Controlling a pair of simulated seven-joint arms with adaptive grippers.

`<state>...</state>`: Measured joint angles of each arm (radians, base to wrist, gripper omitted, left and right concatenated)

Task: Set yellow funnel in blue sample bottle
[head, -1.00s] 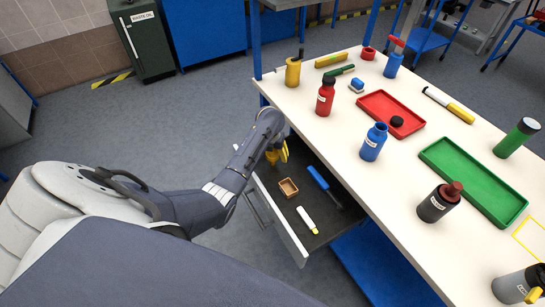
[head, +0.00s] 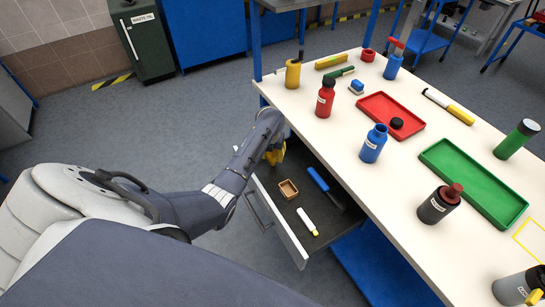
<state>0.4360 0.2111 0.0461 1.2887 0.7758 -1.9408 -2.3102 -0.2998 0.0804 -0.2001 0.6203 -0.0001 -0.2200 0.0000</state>
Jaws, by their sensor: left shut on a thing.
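The blue sample bottle (head: 373,145) stands upright and open on the white bench, between the red tray and the bench's drawer side. My left gripper (head: 274,155) is over the back end of the open drawer, below bench-top level. It is shut on the yellow funnel (head: 275,157), which shows only as a small yellow patch, partly hidden by my own arm. The fingertips are hard to make out. The gripper and funnel are well left of the bottle. My right gripper is not in view.
The open drawer (head: 292,243) holds a wooden box, a blue-handled brush and a white tube. A red bottle (head: 325,97) and yellow container (head: 292,74) stand along the near bench edge.

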